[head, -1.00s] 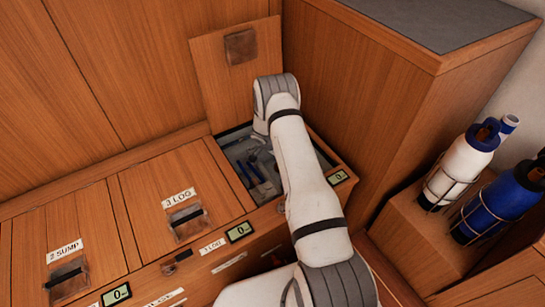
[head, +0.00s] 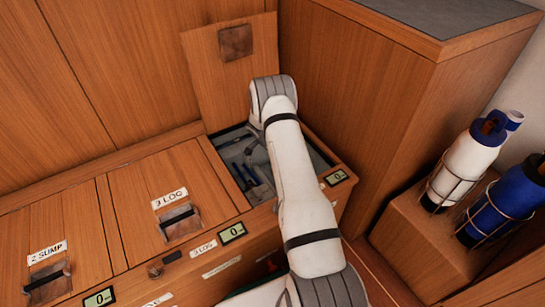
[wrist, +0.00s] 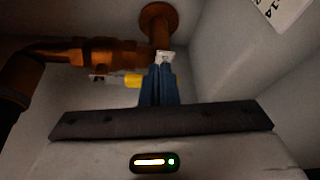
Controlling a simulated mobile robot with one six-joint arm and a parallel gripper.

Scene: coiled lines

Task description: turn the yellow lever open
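The yellow lever (wrist: 132,81) shows in the wrist view as a short yellow grip left of my fingers, on the valve of a copper pipe (wrist: 105,50). It lies across the view, and its right end meets or passes behind my fingers; I cannot tell whether they touch. My gripper (wrist: 163,68) has its blue fingers close together, with nothing clearly between them. A small pale piece (wrist: 165,56) shows at the fingertips. In the head view my arm reaches down into the open locker compartment (head: 236,150); the lever and fingers are hidden there.
The compartment's wooden lid (head: 205,85) stands raised at the back. Compartment walls are close around the gripper, and a copper flange (wrist: 158,18) lies ahead. Blue tools (head: 245,175) lie inside. Closed lids are left; racked bottles (head: 465,160) stand right.

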